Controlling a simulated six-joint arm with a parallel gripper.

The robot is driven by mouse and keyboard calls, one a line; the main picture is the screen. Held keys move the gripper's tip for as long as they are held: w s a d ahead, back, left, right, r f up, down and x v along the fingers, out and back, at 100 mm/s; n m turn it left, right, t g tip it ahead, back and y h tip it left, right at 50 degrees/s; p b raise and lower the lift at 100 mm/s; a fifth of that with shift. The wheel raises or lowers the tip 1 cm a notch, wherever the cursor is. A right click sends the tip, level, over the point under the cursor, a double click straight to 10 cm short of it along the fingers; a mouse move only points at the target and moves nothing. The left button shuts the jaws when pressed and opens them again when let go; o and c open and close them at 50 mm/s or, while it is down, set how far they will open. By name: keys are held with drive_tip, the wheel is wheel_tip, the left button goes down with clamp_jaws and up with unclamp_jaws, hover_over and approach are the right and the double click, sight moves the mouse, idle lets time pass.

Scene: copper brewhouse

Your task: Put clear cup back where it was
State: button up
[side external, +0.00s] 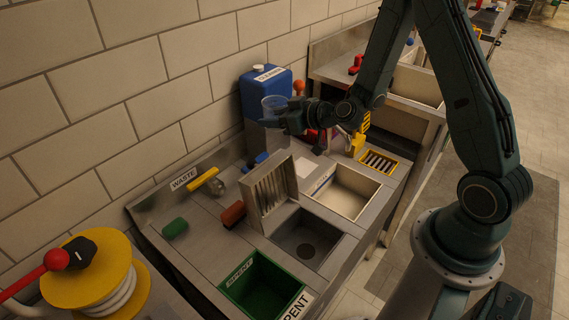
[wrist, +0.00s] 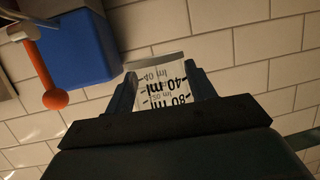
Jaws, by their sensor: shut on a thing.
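The clear cup (wrist: 165,88) is between the two fingers of my gripper (wrist: 163,92) in the wrist view, with black volume marks such as 40 ml and 80 ml on its side. In the side view the clear cup (side external: 274,106) is held up in front of the blue container, above the back of the counter. My gripper (side external: 284,119) is shut on it. The fingers hide part of the cup's side. Whether the cup touches anything below cannot be told.
A blue container (side external: 266,90) stands at the wall, and an orange knob (wrist: 56,99) hangs near it. A grey rack (side external: 268,188) stands upright by the dark sink (side external: 306,238). A pale basin (side external: 343,194), a green bin (side external: 262,284) and a yellow-handled tool (side external: 203,179) lie around.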

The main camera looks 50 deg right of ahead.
drive_tip(key=shift+m+h, duration=0.6)
drive_tip(key=shift+h, duration=0.3)
drive_tip(key=d+f, duration=0.2)
drive_tip(key=f, duration=0.1)
drive_tip(key=d+f, duration=0.1)
drive_tip(key=shift+w+f, duration=0.1)
drive_tip(key=shift+f, duration=0.15)
drive_tip(key=w+d+f+y, duration=0.1)
drive_tip(key=d+f, duration=0.2)
drive_tip(key=d, duration=0.1)
drive_tip(key=h, duration=0.1)
hover_over(303, 167)
wheel_tip(303, 167, down, 13)
drive_tip(key=shift+r, duration=0.2)
drive_tip(key=shift+a+f, duration=0.1)
drive_tip(key=shift+f, duration=2.15)
drive_tip(key=shift+f, duration=1.75)
